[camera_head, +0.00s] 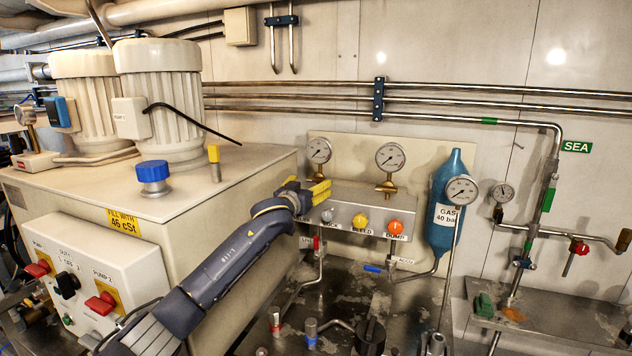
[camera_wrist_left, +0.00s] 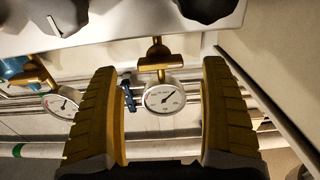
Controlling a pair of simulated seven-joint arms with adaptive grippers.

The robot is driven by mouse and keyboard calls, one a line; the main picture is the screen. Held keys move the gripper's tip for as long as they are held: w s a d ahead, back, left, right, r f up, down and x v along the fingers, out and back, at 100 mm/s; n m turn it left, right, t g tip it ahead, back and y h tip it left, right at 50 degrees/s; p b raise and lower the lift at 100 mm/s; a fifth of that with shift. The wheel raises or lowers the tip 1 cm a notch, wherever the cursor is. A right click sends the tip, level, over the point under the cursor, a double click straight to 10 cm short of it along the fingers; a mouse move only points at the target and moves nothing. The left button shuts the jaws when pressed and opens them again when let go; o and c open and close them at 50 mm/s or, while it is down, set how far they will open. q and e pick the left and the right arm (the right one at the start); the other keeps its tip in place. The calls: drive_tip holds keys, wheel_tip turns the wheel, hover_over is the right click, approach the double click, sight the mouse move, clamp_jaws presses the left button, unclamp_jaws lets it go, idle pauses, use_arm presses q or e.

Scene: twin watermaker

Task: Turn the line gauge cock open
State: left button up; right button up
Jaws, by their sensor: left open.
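Two round gauges stand on the manifold block, a left gauge (camera_head: 319,150) and a middle gauge (camera_head: 390,156). The middle one has a brass cock (camera_head: 387,186) at its foot. My left gripper (camera_head: 310,188) is open at the block's left end and hides much of the left gauge's foot. In the left wrist view, which is upside down, a gauge (camera_wrist_left: 163,98) and its brass cock (camera_wrist_left: 154,56) appear between the open fingers (camera_wrist_left: 160,70). I see no contact with the cock. I cannot read which gauge is the line gauge. My right gripper is not in view.
The manifold block (camera_head: 345,215) carries a yellow knob (camera_head: 360,221) and an orange knob (camera_head: 395,228). A blue gas bottle (camera_head: 447,215) stands to the right. The large tank (camera_head: 240,190) is close beside my left arm. Pipes (camera_head: 300,97) run along the wall.

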sight(315, 181)
use_arm(q)
drive_tip(key=shift+x, duration=2.45)
drive_tip(key=shift+c, duration=0.4)
clamp_jaws()
